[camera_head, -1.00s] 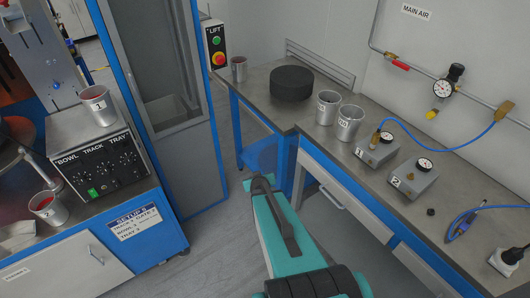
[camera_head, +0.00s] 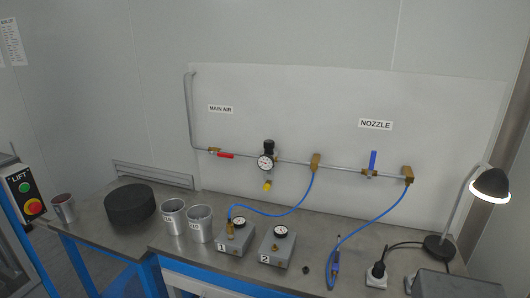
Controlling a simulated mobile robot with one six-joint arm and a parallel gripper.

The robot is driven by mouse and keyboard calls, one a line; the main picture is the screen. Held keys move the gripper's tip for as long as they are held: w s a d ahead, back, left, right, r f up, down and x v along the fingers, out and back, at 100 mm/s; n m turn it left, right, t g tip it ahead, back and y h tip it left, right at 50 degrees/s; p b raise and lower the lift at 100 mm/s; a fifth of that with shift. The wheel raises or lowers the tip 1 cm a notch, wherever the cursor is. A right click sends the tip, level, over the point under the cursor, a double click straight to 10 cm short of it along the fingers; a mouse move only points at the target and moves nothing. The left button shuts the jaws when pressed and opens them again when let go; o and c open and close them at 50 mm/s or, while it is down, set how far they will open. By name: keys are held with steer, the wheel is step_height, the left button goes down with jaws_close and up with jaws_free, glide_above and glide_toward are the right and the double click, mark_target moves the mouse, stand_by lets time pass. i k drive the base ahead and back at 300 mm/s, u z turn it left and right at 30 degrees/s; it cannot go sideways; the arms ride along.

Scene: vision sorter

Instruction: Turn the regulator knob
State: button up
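The pressure regulator (camera_head: 267,160) sits on the grey air pipe on the back wall, in the middle of the view. Its black knob (camera_head: 268,145) is on top, above a round white-faced gauge (camera_head: 265,162). A yellow fitting (camera_head: 267,184) hangs below it. The gauge reading is too small to tell. My gripper is not in this view, so nothing shows near the knob.
A red-handled valve (camera_head: 225,155) lies left on the pipe, and a blue-handled valve (camera_head: 372,162) stands right. Blue hoses hang below. The bench holds metal cups (camera_head: 199,222), gauge boxes (camera_head: 236,238), a black cylinder (camera_head: 130,204) and a lamp (camera_head: 490,185).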

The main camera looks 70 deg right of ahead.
mark_target(269, 144)
steer(key=k, duration=0.65)
steer(key=z, duration=0.3)
steer(key=i, duration=1.55)
steer(key=u, duration=0.35)
